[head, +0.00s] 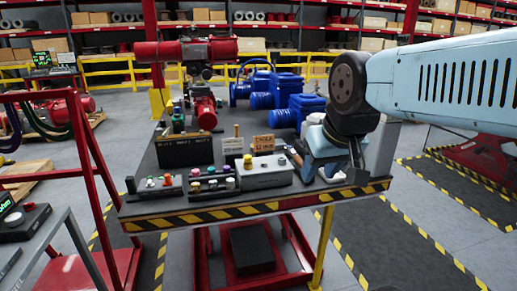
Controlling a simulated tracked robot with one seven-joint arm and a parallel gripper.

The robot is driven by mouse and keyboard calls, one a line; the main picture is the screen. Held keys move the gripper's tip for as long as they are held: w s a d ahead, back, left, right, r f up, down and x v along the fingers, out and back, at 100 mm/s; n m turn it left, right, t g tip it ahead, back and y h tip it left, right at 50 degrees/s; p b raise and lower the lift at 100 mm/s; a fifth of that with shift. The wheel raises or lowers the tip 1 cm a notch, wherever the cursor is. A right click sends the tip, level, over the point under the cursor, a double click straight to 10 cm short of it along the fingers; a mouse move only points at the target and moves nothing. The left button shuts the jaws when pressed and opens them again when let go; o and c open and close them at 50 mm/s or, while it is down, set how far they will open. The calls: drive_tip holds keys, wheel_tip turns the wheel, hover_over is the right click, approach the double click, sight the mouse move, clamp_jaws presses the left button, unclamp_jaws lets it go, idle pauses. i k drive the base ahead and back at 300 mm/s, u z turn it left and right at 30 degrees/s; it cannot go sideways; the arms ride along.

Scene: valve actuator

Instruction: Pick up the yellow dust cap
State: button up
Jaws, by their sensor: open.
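Several small coloured caps sit at the front left of the grey worktable (150,211), on and beside low grey blocks. My light blue arm comes in from the right and hides part of the table there.
Dark label boards (185,152) and small cards stand behind the caps. Blue actuators (283,90) and a red actuator (185,52) are farther back. A yellow-black striped edge (262,207) marks the table front.

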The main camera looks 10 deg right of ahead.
sight(248, 158)
drive_tip(key=z, duration=0.05)
drive_tip(key=k, duration=0.5)
drive_tip(key=u, duration=0.8)
drive_tip(key=i, duration=1.95)
drive_tip(key=z, duration=0.65)
drive_tip(key=k, duration=0.85)
drive_tip(key=z, duration=0.2)
drive_tip(key=i, duration=0.4)
drive_tip(key=u, duration=0.05)
